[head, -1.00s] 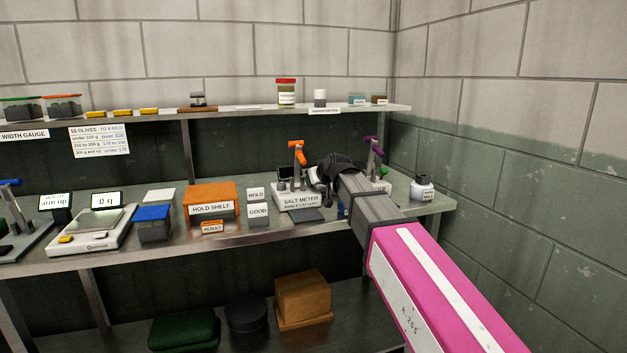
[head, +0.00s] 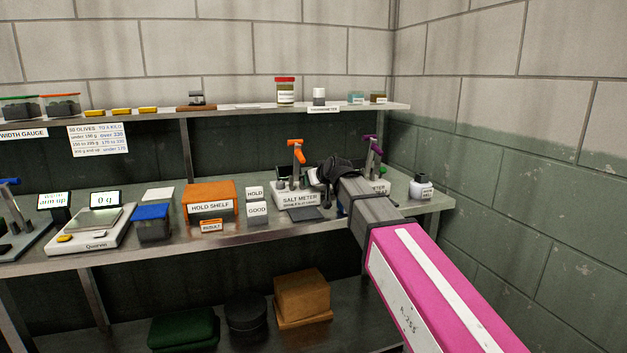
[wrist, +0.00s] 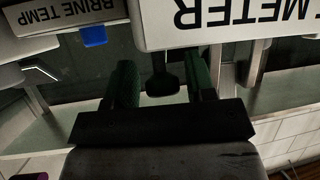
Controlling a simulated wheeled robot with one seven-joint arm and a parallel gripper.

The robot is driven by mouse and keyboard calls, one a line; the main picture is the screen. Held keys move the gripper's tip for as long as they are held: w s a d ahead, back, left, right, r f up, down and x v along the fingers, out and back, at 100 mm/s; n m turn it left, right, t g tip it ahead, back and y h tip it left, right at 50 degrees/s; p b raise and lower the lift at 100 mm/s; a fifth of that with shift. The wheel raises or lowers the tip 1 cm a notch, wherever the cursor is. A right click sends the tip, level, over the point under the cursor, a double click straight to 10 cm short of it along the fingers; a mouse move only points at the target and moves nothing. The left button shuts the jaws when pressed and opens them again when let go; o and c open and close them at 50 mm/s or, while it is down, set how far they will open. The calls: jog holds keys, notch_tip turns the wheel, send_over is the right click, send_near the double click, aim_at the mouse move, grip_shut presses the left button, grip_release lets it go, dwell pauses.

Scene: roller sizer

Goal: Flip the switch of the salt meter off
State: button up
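The salt meter (head: 300,201) is a white, labelled box on the bench in the head view, with an orange-handled lever (head: 297,152) standing at its back. Its white body, with METER upside down, also fills the top of the wrist view (wrist: 225,22). My gripper (head: 318,177) is at the meter's right side in the head view. In the wrist view its green fingers (wrist: 160,82) are apart. A dark, knob-like piece (wrist: 163,84) shows between them, with gaps on both sides. I cannot tell whether this is the switch. The switch's position is not readable.
A brine temp unit (wrist: 65,12) with a blue part (wrist: 93,36) is beside the meter. A purple-handled lever (head: 374,145) stands behind my arm. A small white bottle (head: 421,187) is at the bench's right end. The HOLD and GOOD blocks (head: 257,212) stand left of the meter.

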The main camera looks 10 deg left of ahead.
jog(key=v, duration=1)
jog(key=shift+s+d+r, duration=0.2)
jog(key=shift+s, duration=0.1)
jog(key=shift+s, duration=0.1)
